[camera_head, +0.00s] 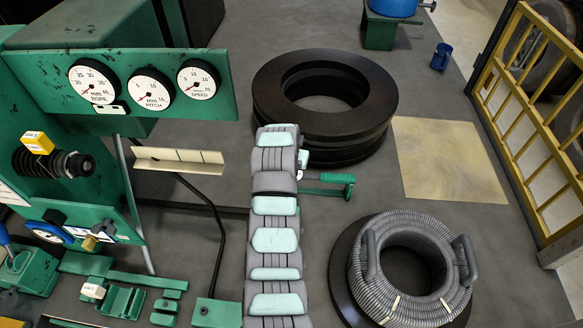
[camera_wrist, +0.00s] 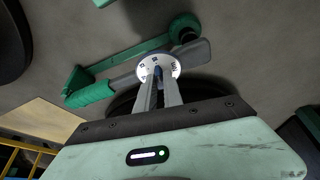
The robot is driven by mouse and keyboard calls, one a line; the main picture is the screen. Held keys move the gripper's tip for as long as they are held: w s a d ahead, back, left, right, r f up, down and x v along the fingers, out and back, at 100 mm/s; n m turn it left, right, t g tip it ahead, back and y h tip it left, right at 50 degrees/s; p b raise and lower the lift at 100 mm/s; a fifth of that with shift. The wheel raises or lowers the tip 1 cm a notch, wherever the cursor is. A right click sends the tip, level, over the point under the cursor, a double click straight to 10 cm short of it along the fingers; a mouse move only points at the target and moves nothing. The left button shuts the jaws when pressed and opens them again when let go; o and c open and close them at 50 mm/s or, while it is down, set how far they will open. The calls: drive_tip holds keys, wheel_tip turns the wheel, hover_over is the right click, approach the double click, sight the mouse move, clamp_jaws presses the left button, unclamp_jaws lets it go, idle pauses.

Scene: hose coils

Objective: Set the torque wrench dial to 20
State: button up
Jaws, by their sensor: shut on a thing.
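The torque wrench (camera_wrist: 88,94) is green with a grey part, and lies across the wrist view. Its white round dial (camera_wrist: 146,67) has dark markings too small and partly covered to read. In the head view, a green handle (camera_head: 338,179) of the wrench sticks out to the right of my arm. My arm hides the dial, and my gripper's fingertips cannot be seen there.
Stacked black rings (camera_head: 262,105) stand behind the wrench. A grey hose coil (camera_head: 410,305) lies at the front right. A green gauge panel (camera_head: 215,60) is on the left, a yellow rail (camera_head: 530,110) on the right.

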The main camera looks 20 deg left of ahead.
clamp_jaws()
drive_tip(key=shift+n+b, duration=0.3)
drive_tip(key=n+b, duration=0.1)
drive_tip(key=n+y+b, duration=0.1)
drive_tip(key=n+b, duration=0.1)
drive_tip(key=shift+d+f+n, duration=0.2)
drive_tip(key=shift+f+n, duration=0.1)
drive_tip(key=n+b, duration=0.1)
drive_tip(key=b, duration=0.1)
drive_tip(key=n+g+y+b, duration=0.1)
drive_tip(key=n+b, duration=0.1)
drive_tip(key=b, duration=0.1)
drive_tip(key=shift+w+d+n+y, duration=0.1)
drive_tip(key=shift+w+n+y, duration=0.05)
drive_tip(key=shift+n+y, duration=0.15)
drive_tip(key=n+g+b, duration=0.1)
drive_tip(key=n+b, duration=0.1)
drive_tip(key=b, duration=0.1)
drive_tip(key=shift+r+n+y, duration=0.1)
drive_tip(key=shift+n+y, duration=0.2)
drive_tip(key=shift+y, duration=0.1)
drive_tip(key=shift+r+n+g+b, duration=0.15)
drive_tip(key=shift+n+g+b, duration=0.25)
drive_tip(key=shift+n+b, duration=1.25)
drive_tip(key=shift+n, duration=0.15)
